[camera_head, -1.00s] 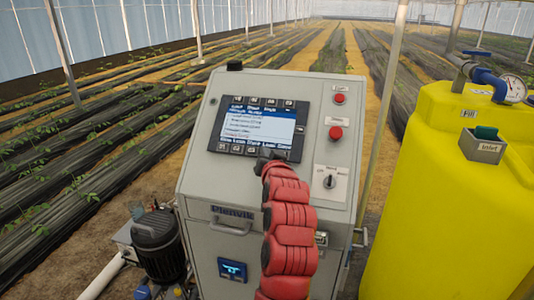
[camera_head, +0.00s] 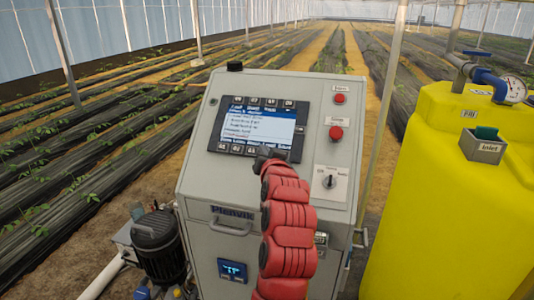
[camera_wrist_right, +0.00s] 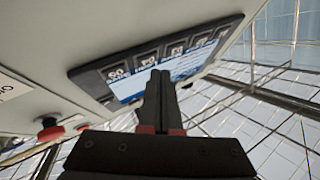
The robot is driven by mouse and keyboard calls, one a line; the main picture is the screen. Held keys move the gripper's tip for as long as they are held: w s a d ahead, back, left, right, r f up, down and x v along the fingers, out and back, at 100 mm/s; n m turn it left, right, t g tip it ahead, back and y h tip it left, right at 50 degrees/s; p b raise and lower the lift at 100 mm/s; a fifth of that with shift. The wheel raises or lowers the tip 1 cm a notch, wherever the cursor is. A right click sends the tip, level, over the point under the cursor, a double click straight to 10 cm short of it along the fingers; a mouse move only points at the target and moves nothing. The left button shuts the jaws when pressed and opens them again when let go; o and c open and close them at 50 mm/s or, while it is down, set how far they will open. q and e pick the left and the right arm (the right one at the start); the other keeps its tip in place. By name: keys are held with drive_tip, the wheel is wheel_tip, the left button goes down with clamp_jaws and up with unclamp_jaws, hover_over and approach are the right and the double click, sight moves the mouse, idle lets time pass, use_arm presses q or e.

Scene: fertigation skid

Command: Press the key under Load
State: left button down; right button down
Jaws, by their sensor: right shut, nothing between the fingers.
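The control panel's screen unit (camera_head: 258,125) is on the sloped front of a grey cabinet. It has a row of dark keys above and below a lit blue-and-white menu. The small labels, Load among them, cannot be read surely in the head view. My right gripper (camera_head: 267,152) is at the lower right of the screen unit and covers part of the bottom key row. In the right wrist view its fingers (camera_wrist_right: 160,76) are shut and empty, pointing at the key row (camera_wrist_right: 147,59). Whether the tips touch a key cannot be told. My left gripper is out of view.
To the right of the screen are a red button (camera_head: 336,133), a smaller red button (camera_head: 339,98) and a rotary switch (camera_head: 329,181). A handle (camera_head: 231,229) is below. A yellow tank (camera_head: 435,190) stands right; a dark pump (camera_head: 158,243) stands left.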

drive_tip(key=s+r, duration=0.1)
drive_tip(key=r, duration=0.1)
drive_tip(key=s+r, duration=0.1)
drive_tip(key=s, duration=0.1)
drive_tip(key=shift+s+a+r, duration=0.1)
drive_tip(key=shift+a+r, duration=0.3)
idle(0.5)
